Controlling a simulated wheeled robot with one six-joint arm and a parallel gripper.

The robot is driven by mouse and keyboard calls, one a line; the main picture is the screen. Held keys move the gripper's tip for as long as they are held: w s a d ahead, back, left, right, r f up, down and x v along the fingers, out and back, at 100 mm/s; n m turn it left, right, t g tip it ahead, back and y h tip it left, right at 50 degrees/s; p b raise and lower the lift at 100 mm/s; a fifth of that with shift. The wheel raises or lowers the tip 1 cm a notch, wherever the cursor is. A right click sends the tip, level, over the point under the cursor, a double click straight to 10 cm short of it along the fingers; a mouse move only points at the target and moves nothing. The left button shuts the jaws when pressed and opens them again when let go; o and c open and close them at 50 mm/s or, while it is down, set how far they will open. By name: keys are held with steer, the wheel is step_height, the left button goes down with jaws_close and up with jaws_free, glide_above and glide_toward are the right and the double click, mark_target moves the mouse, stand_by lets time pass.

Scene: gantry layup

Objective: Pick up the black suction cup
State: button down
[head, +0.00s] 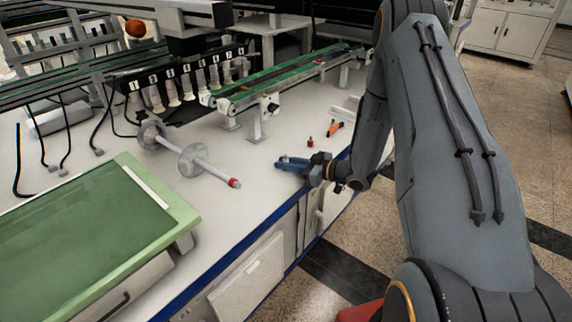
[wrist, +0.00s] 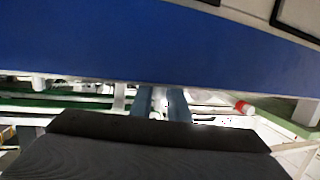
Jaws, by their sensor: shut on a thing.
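My gripper (head: 280,164) is low over the front part of the white bench top, near its blue front edge. Its two blue fingers point left in the head view. In the wrist view the fingers (wrist: 162,103) stand side by side with a narrow gap. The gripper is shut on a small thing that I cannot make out. I cannot clearly identify the black suction cup in either view. It may be hidden between the fingers.
A spool on a shaft with a red end (head: 190,160) lies left of my gripper. A small red piece (head: 310,141) and an orange tool (head: 334,128) lie behind it. A green conveyor (head: 290,73) runs across the back. A green board (head: 85,225) covers the left front.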

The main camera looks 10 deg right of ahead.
step_height(320, 180, up, 10)
steer(key=shift+r+p, duration=0.1)
steer(key=shift+p, duration=0.5)
steer(key=shift+s+a, duration=0.1)
